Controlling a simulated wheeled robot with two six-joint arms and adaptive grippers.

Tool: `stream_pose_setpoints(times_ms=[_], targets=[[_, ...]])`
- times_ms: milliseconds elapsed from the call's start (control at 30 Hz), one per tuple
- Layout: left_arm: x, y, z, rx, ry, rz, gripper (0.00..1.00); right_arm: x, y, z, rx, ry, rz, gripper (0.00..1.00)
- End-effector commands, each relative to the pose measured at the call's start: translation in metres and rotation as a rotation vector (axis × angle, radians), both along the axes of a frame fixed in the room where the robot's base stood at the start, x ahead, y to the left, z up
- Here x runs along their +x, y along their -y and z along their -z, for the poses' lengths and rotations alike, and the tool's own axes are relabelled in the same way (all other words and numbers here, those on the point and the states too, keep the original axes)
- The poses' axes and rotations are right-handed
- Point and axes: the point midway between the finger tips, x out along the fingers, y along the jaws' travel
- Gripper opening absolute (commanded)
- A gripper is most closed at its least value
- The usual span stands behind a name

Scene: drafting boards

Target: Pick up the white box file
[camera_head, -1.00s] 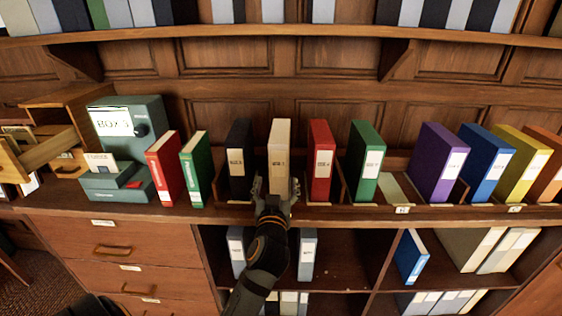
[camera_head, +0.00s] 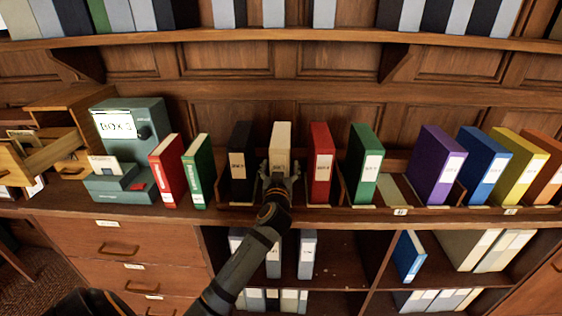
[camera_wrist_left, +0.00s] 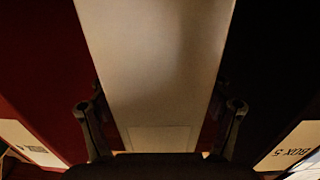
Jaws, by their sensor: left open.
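The white box file (camera_head: 281,138) stands upright in the wooden rack on the counter, between a black file and a red one. My left gripper (camera_head: 279,178) is at its front face, in front of the spine label, with its fingers open. In the left wrist view the white box file (camera_wrist_left: 158,65) fills the middle. The two fingers of my left gripper (camera_wrist_left: 161,128) lie one on each side of it, apart; I cannot tell whether they touch it. The lower spine is hidden by the gripper. My right gripper is not in view.
The black file (camera_head: 240,155) and the red file (camera_head: 320,160) stand close on either side, leaving narrow gaps. A green file (camera_head: 363,160) and an empty slot lie further right. A shelf (camera_head: 300,31) with files runs above. A teal box (camera_head: 148,125) stands left.

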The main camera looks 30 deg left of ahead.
Motion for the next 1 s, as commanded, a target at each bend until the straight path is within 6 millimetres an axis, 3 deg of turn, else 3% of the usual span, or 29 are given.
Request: stream_pose_setpoints(times_ms=[133, 700, 1000], targets=[[-0.0002, 0.0002, 0.0006, 0.000, 0.000, 0.000, 0.78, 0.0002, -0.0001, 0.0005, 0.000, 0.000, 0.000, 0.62], [-0.0005, 0.0004, 0.0007, 0.000, -0.001, 0.000, 0.01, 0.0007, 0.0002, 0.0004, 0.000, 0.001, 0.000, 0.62], [-0.0003, 0.0007, -0.0023, 0.002, 0.004, 0.001, 0.00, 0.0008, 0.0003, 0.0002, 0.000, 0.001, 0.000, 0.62]])
